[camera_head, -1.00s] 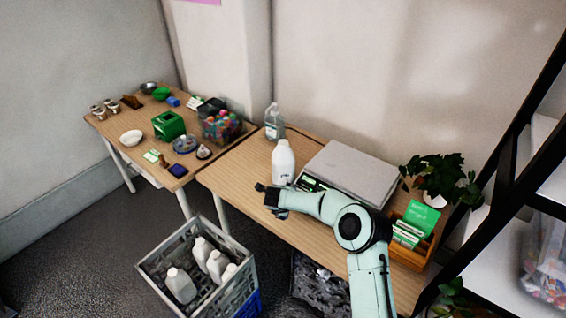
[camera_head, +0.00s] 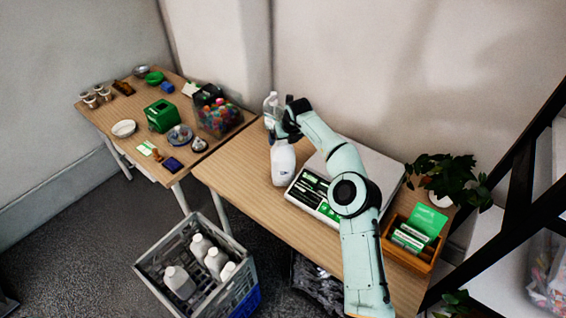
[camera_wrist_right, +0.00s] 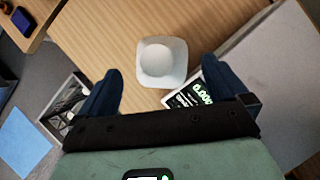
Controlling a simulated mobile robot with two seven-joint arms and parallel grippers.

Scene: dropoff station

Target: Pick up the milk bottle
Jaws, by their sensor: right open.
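A white milk bottle (camera_head: 283,165) stands upright on the wooden table, left of the scale. In the right wrist view the bottle (camera_wrist_right: 162,62) is seen from above, its round cap facing the camera. My right gripper (camera_head: 287,117) is over the bottle's top and hides its cap and neck in the head view. In the right wrist view the open fingers of the right gripper (camera_wrist_right: 160,82) lie to either side of the bottle, with a gap on each side. My left gripper is not in view.
A scale (camera_head: 313,190) with a lit display stands close right of the bottle. A clear bottle (camera_head: 270,103) is behind. A card box (camera_head: 412,243) and a plant (camera_head: 445,175) are at right. A grey crate (camera_head: 240,285) with white bottles is on the floor.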

